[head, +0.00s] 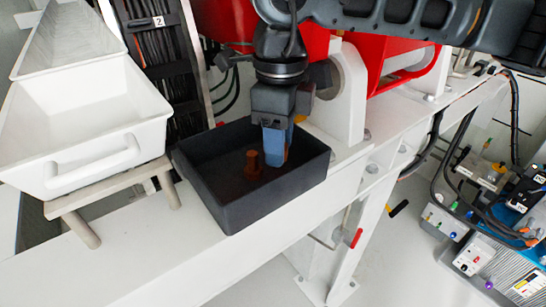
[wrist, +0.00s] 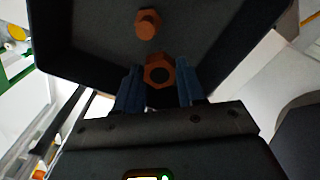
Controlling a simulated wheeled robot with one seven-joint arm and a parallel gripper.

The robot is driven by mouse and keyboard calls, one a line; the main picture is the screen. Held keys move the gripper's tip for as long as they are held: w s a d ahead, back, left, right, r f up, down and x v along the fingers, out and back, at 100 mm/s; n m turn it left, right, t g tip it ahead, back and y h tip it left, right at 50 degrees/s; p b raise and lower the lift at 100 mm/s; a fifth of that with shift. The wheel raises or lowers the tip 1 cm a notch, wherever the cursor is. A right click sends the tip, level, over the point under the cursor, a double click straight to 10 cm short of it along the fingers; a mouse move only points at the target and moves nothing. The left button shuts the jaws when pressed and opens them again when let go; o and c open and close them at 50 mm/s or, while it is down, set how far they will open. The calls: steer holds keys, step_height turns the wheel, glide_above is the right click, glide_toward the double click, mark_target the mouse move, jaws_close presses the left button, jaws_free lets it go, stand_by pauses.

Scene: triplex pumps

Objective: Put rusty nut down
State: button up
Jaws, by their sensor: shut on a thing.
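My gripper (head: 276,148) points down over the black tray (head: 310,172), with its blue fingertips inside the tray's outline. In the wrist view my gripper (wrist: 159,80) is shut on a rusty nut (wrist: 159,72), a brown hexagonal ring with a dark hole. In the head view only a sliver of the nut (head: 287,153) shows beside the fingers. Another rusty piece (head: 254,163), like a bolt with a hexagonal head, stands in the tray to the left of the fingers. This piece also shows beyond the nut in the wrist view (wrist: 148,23). The gap between the nut and the tray floor is unclear.
The tray rests on a white beam (head: 130,262). A white bin (head: 85,135) on a small stand (head: 110,190) is to its left. Red pump housing (head: 225,22) and a white bracket (head: 346,95) stand close behind. Boxes with cables (head: 490,240) are at right.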

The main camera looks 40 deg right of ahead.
steer(key=shift+f+p, duration=0.3)
steer(key=shift+f, duration=1.95)
steer(key=shift+f+b, duration=0.2)
steer(key=shift+b, duration=0.1)
steer(key=o, duration=1.1)
steer(key=shift+r, duration=0.1)
steer(key=shift+c, duration=0.2)
steer(key=shift+r, duration=0.1)
step_height(320, 180, up, 12)
steer(key=shift+r+b, duration=0.1)
steer(key=shift+b, duration=0.3)
